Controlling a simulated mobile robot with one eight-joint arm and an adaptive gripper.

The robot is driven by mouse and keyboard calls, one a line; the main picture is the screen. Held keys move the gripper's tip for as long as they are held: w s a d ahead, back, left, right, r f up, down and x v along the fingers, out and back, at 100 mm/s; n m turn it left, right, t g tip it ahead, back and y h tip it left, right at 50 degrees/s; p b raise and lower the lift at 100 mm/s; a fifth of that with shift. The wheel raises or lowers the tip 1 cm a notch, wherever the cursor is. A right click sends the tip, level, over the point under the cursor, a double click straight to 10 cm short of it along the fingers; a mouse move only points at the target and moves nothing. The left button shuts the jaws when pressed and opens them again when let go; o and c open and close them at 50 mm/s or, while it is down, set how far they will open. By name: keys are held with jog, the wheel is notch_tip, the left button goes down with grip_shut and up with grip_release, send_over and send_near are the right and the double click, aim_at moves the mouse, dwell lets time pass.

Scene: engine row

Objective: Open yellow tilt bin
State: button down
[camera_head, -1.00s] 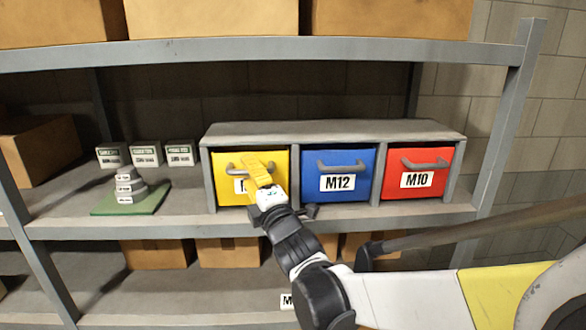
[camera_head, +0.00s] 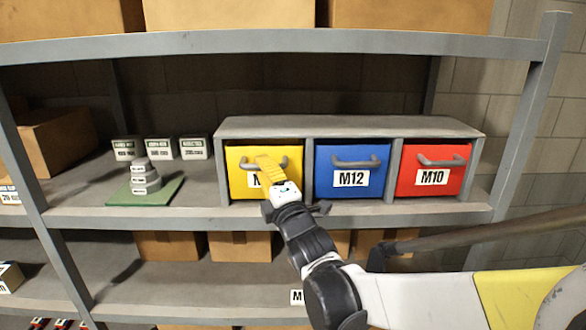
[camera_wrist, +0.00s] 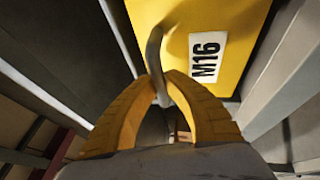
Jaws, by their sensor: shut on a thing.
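The yellow tilt bin (camera_head: 238,186) sits at the left of the bin row, its front looking about level with its neighbours. In the wrist view, the yellow bin (camera_wrist: 237,72) fills the top, with its M16 label (camera_wrist: 208,55) turned sideways. My gripper (camera_head: 265,160) is at the bin's front, its yellow fingers covering part of the handle and label. In the wrist view, my gripper (camera_wrist: 166,85) is shut on the grey handle (camera_wrist: 154,50), which runs between its two fingers.
The blue M12 bin (camera_head: 335,157) and red M10 bin (camera_head: 452,157) stand to the right in the same grey housing (camera_head: 350,127). A shelf board (camera_head: 270,40) runs above.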

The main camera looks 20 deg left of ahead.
jog(key=s+d+f+n+t+y+b, duration=0.1)
jog(key=s+f+n+y+b, duration=0.3)
jog(key=b, duration=0.9)
jog(key=shift+s+d+f+t+y, duration=0.3)
jog(key=shift+s+d+f+y, duration=0.15)
jog(key=shift+s+f+y, duration=0.4)
jog(key=shift+s+r, duration=0.1)
jog(key=shift+s, duration=0.05)
jog(key=c, duration=1.4)
grip_release()
jog(key=v, duration=1.2)
